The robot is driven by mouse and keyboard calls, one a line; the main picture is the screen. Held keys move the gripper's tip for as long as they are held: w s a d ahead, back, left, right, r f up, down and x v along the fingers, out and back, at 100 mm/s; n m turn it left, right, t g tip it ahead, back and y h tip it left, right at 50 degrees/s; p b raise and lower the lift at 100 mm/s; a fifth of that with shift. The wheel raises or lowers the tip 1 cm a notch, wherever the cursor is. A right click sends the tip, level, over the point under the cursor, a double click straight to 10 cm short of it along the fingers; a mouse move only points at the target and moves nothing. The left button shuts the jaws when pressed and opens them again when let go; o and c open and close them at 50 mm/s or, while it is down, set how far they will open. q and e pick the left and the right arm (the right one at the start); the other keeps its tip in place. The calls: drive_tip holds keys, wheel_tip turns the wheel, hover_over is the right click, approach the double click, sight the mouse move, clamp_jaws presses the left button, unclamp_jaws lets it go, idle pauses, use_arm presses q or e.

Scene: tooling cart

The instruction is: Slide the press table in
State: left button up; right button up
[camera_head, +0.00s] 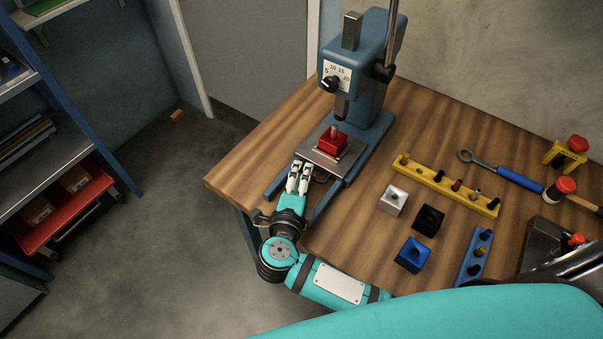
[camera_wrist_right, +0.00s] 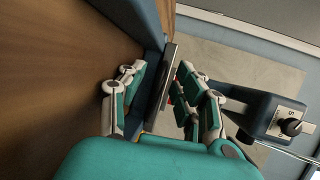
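The blue press (camera_head: 368,75) stands at the back of the wooden bench. Its press table, a flat grey metal plate (camera_head: 354,149), sits low on the press base and carries a red block (camera_head: 333,140) with a metal pin standing in it. My right gripper (camera_head: 299,172) is at the front edge of the plate. In the right wrist view, the plate (camera_wrist_right: 169,72) shows edge-on between the fingers of my right gripper (camera_wrist_right: 160,88), which are apart, with a visible gap on the left. Contact with the plate cannot be made out. My left gripper is not in view.
Silver (camera_head: 392,200), black (camera_head: 429,220) and blue (camera_head: 411,255) blocks lie right of the press. A yellow rack (camera_head: 446,186) with several pegs, a blue rack (camera_head: 475,257) and a blue-handled wrench (camera_head: 520,179) lie further right. A shelf with a red bin (camera_head: 66,212) stands left.

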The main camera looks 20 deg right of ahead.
drive_tip(key=v, duration=1.1)
